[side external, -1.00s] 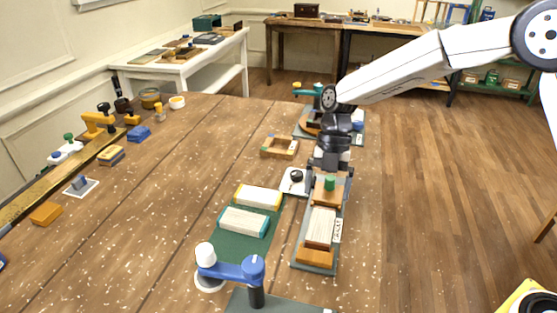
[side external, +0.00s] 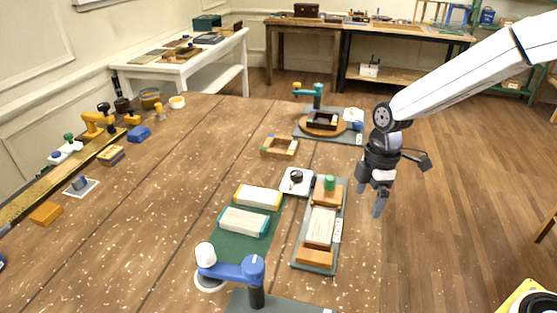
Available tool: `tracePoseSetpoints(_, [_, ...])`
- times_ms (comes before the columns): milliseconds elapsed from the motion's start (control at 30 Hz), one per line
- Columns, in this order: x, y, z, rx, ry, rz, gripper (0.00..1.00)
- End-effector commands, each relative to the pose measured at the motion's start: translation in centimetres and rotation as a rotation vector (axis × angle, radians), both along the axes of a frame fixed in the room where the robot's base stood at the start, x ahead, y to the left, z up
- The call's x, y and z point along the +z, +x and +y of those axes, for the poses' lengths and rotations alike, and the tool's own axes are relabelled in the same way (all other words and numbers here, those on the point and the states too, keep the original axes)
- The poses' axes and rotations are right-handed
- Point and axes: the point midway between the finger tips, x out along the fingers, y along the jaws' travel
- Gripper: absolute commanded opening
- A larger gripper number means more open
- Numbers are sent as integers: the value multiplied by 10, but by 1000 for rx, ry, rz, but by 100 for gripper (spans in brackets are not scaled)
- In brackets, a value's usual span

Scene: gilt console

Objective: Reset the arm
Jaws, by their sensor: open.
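My gripper (side external: 370,200) hangs in the air just off the right edge of the wooden table (side external: 180,210), fingers pointing down. Its fingers are apart and nothing shows between them. To its left, apart from it, a grey tray (side external: 298,258) holds a wooden fixture with a pale block (side external: 321,227), a green knob (side external: 330,183) and an orange-brown block (side external: 315,257).
A white pad with a black knob (side external: 296,177) and two pale blocks on a green mat (side external: 233,245) lie left of the tray. A blue arm-like device (side external: 240,270) stands in front. A round wooden turntable (side external: 322,125) sits behind. Open floor lies to the right.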

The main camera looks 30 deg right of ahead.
Motion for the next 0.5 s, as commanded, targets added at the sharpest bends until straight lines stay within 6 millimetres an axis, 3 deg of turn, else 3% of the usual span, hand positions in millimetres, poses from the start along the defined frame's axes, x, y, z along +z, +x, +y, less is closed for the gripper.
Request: tracePoseSetpoints(500, [-8,-49,-36,-724,-51,-86,100])
